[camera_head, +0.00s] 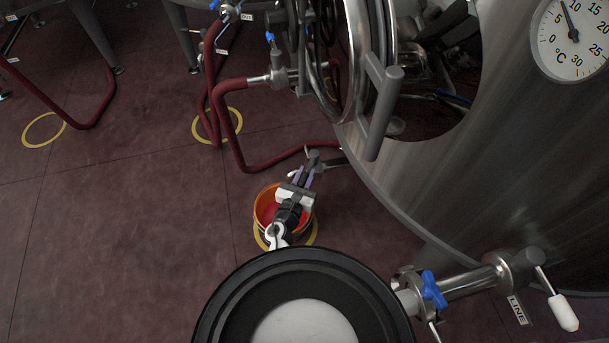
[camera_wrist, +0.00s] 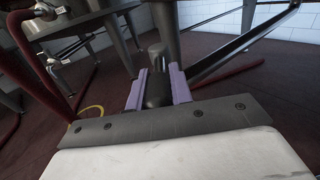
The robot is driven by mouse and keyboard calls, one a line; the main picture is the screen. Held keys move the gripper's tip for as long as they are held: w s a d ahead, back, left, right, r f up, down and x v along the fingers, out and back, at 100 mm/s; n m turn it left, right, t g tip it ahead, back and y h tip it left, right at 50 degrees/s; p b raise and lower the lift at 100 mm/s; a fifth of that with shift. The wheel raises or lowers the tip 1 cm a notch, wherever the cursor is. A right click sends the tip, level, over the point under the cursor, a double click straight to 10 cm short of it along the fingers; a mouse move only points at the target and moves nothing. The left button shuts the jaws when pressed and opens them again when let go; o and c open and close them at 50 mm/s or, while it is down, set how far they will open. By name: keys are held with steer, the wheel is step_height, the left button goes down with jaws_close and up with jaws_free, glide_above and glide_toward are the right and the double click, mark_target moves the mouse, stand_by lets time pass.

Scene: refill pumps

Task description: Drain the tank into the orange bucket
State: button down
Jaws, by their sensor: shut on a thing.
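The steel tank (camera_head: 450,190) fills the right of the head view. The orange bucket (camera_head: 259,207) stands on the floor by the tank's lower left side, inside a yellow ring, partly hidden by my arm. Its inside looks red; I cannot tell whether liquid is in it. My gripper (camera_head: 308,172) is above the bucket's far right rim, at a dark grey fitting (camera_head: 315,158) low by the tank. In the wrist view the purple fingers (camera_wrist: 158,88) are shut around a dark grey, rounded handle-like piece (camera_wrist: 154,92). No stream of liquid shows.
A dark red hose (camera_head: 235,130) runs from a steel valve (camera_head: 270,78) and curves behind my gripper. A side pipe with a blue valve handle (camera_head: 434,290) sticks out at the lower right. Another yellow floor ring (camera_head: 43,129) is empty. The left floor is mostly clear.

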steer(key=shift+s+d+n+t+y, duration=0.15)
steer(key=shift+d+n+t+y, duration=0.15)
steer(key=shift+n+y, duration=0.3)
steer(key=c, duration=1.3)
jaws_free()
steer(key=shift+o, duration=0.2)
